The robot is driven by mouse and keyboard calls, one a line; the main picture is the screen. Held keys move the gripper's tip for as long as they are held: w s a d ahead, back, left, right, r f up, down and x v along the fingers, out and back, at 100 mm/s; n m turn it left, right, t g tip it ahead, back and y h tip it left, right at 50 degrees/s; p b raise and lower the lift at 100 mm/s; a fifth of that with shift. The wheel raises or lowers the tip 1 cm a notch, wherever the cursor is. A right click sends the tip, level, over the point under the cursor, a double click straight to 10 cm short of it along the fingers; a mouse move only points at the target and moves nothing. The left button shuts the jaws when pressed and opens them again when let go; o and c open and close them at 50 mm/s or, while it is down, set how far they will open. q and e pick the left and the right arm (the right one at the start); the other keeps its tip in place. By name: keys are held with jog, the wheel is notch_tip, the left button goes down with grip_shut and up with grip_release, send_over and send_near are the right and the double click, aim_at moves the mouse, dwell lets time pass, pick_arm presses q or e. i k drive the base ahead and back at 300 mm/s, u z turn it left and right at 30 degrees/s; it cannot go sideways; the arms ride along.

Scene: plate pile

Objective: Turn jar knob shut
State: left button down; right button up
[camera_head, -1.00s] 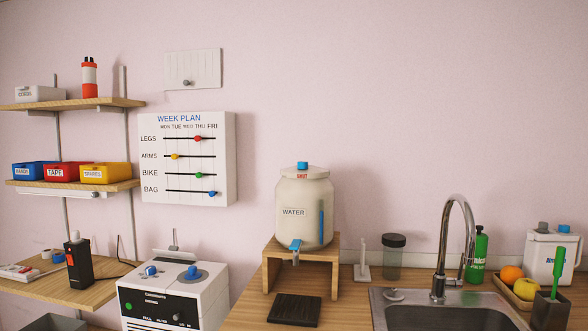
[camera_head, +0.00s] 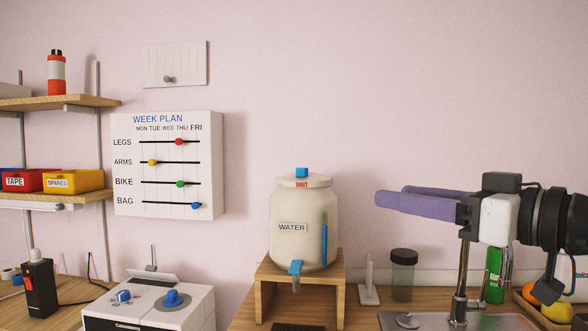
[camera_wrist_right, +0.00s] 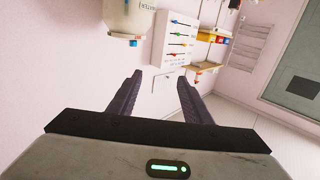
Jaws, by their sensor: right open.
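The cream jar (camera_head: 303,213), labelled WATER, stands upright on a wooden stand (camera_head: 335,285). A blue knob (camera_head: 302,172) tops its lid above a red SHUT mark. A blue tap (camera_head: 295,267) is low on its front. In the right wrist view, which is roughly upside down, the jar (camera_wrist_right: 125,18) is cut by the top edge with the knob (camera_wrist_right: 133,43) pointing down. My right gripper (camera_head: 385,197) is open and empty, right of the jar, apart from it, fingers pointing left. Its fingers (camera_wrist_right: 158,78) are spread in the wrist view. My left gripper is out of view.
A clear dark-lidded canister (camera_head: 402,278) and a white upright holder (camera_head: 369,280) stand below my right fingers. The sink tap (camera_head: 460,285) and a green bottle (camera_head: 494,275) are under my right wrist. The WEEK PLAN board (camera_head: 168,165) hangs left. Space above the jar is clear.

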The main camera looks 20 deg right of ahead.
aim_at(300, 171)
jog(key=z, duration=0.1)
jog(key=i, duration=1.05)
jog(key=u, duration=0.1)
